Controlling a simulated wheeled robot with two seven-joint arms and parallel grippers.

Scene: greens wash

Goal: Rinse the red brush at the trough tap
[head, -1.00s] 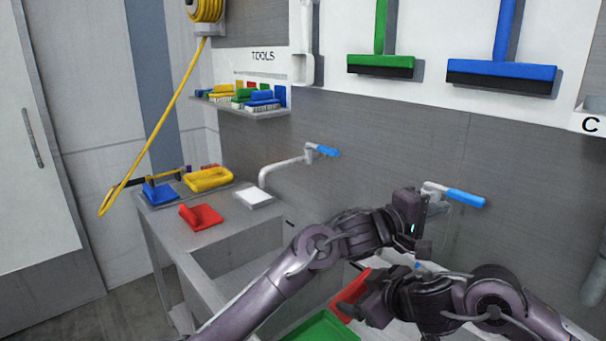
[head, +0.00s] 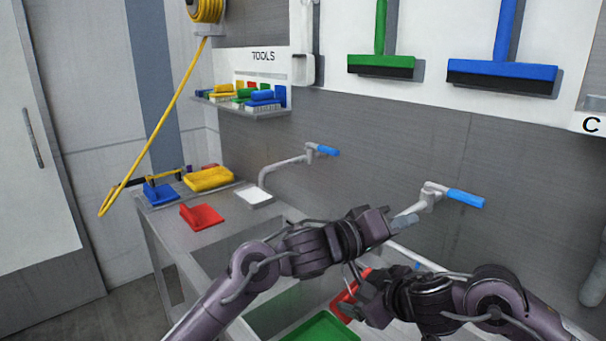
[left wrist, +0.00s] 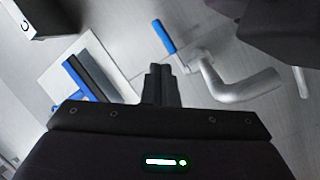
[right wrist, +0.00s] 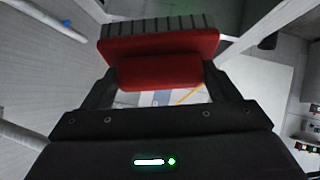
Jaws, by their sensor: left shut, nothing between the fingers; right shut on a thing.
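The red brush (head: 350,292) is held by my right gripper (head: 366,302) low over the trough. In the right wrist view the brush (right wrist: 165,50) sits between the fingers, its dark bristles facing away. The right tap (head: 431,192) has a blue lever (head: 465,199) pointing right. My left gripper (head: 387,222) is shut and empty, close to this tap's pale pipe. In the left wrist view its closed fingers (left wrist: 162,80) point toward the tap with its blue lever (left wrist: 165,37) and bent spout (left wrist: 240,85); I cannot tell whether they touch. I cannot make out water.
A second tap with blue lever (head: 328,152) stands further left. A red scoop-like item (head: 202,217), a yellow tray (head: 208,179) and a blue item (head: 160,194) lie on the counter. A green item (head: 322,328) is below my arms. A tool shelf (head: 235,106) hangs behind.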

